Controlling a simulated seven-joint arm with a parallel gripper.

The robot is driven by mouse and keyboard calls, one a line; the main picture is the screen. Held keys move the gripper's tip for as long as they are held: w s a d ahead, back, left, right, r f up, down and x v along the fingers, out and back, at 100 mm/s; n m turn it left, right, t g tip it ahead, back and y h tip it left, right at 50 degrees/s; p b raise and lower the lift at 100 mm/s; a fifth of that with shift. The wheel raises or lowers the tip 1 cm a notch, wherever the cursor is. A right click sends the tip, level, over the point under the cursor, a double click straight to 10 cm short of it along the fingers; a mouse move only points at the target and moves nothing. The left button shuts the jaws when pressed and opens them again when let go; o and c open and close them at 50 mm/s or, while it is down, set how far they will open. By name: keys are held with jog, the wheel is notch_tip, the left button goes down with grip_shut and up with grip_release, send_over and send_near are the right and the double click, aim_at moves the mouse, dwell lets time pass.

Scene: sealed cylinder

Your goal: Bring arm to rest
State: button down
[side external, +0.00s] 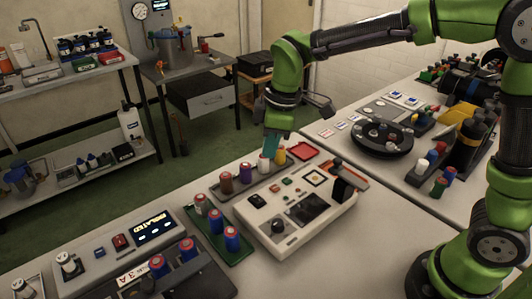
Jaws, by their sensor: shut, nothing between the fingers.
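My green arm reaches in from the right, and my gripper (269,150) points down above the middle of the bench (180,200). Its teal fingertips are shut with nothing held. They are just above a tray row of small cylinders: a brown one (226,183), a purple one (246,173), a pale one (263,164) and a yellow one (281,156). The fingertips overlap the pale cylinder's top in this view; I cannot tell whether they touch it.
A beige control box (295,208) stands in front of the row. A green tray (215,240) holds red-and-blue cylinders. A grey panel (115,252) with a lit display sits front left. A black round carousel (381,140) stands right. Shelves and a side table line the back.

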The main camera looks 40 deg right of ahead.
jog(key=s+d+r+m+t, duration=0.2)
jog(key=s+d+m, duration=0.3)
jog(key=s+m, duration=0.2)
jog(key=s+d+r+m+t+y, duration=0.1)
jog(key=s+d+r+m+t, duration=0.2)
jog(key=s, duration=0.7)
jog(key=d+m, duration=0.2)
jog(key=m, duration=0.1)
jog(key=shift+m, duration=0.4)
jog(key=shift+r, duration=0.1)
